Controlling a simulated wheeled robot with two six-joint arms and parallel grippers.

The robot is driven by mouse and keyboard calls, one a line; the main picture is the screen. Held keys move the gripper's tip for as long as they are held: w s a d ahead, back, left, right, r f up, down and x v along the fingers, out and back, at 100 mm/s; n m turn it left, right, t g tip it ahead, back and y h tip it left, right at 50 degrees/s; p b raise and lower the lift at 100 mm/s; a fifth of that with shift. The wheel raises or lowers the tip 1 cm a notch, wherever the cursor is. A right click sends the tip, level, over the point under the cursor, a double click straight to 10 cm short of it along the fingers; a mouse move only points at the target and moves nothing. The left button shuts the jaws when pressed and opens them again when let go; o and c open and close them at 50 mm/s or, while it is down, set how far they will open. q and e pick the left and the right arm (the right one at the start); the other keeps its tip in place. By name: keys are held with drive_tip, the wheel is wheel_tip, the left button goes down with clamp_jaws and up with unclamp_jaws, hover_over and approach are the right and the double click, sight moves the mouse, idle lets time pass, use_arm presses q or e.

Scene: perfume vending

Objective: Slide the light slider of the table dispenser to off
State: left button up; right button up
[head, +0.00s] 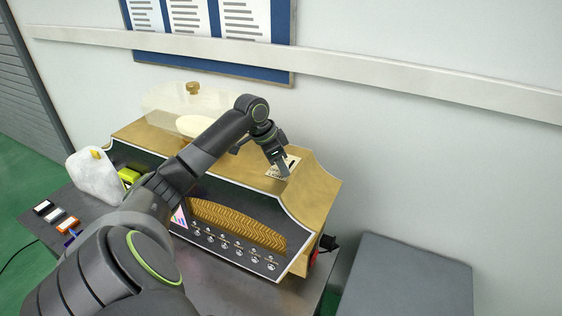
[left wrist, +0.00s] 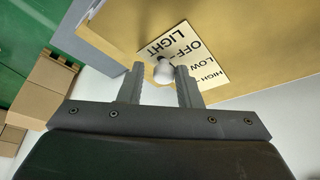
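The table dispenser (head: 318,190) is a tan and black cabinet on a grey table in the head view. A white label on its top reads LIGHT, OFF, LOW and HIGH; it shows in the left wrist view (left wrist: 210,66). A round, pale slider knob (left wrist: 162,71) stands at the label's edge. My left gripper (head: 281,166) is over the label, pointing down. Its fingers (left wrist: 160,72) are apart, with the knob between the tips, closer to the right one. I cannot tell whether either touches it. The slider's exact setting is unclear. My right gripper is out of view.
A row of small knobs (head: 233,247) lines the dispenser's front. A white jug (head: 95,176) and several small coloured items stand on the table's left. A grey box (head: 405,278) stands to the right. The wall is close behind.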

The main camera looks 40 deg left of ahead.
use_arm(q)
drive_tip(key=shift+o, duration=0.9)
drive_tip(key=shift+r, duration=0.1)
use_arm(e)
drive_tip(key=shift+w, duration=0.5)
use_arm(q)
drive_tip(key=shift+w, duration=0.1)
drive_tip(key=shift+a+r, duration=0.1)
drive_tip(key=shift+a, duration=0.05)
drive_tip(key=shift+r, duration=0.35)
drive_tip(key=b+v, duration=0.4)
drive_tip(key=v, duration=1.2)
drive_tip(key=shift+s, duration=0.35)
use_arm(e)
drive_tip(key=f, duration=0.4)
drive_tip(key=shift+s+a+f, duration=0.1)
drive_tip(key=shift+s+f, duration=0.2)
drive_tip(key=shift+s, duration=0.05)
